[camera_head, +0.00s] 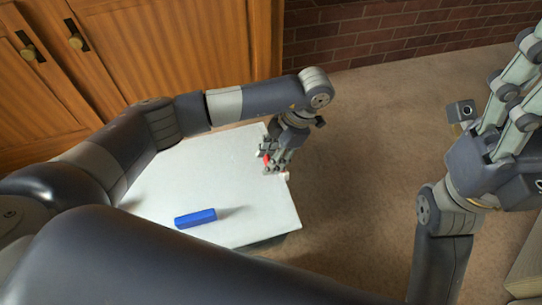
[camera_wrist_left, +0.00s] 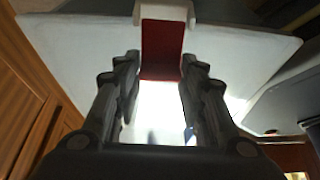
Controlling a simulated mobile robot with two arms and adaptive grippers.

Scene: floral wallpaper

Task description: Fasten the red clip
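The red clip (camera_wrist_left: 162,48) shows in the left wrist view as a red strip under a white piece (camera_wrist_left: 165,10), between my left gripper's fingertips (camera_wrist_left: 160,68). In the head view a small red part of the clip (camera_head: 266,159) shows among the fingers of my left gripper (camera_head: 272,163), which points down at the right edge of the white tabletop (camera_head: 215,165). The fingertips stand apart with the red strip between them; I cannot tell whether they press on it. My right gripper (camera_head: 520,75) is at the upper right, partly cut off, its fingers apart and empty, away from the table.
A blue bar (camera_head: 195,218) lies on the tabletop's front part. Most of the tabletop is bare. Wooden cupboards (camera_head: 170,50) stand behind it and a brick wall (camera_head: 400,38) is at the back. The brown floor (camera_head: 365,140) right of the table is clear.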

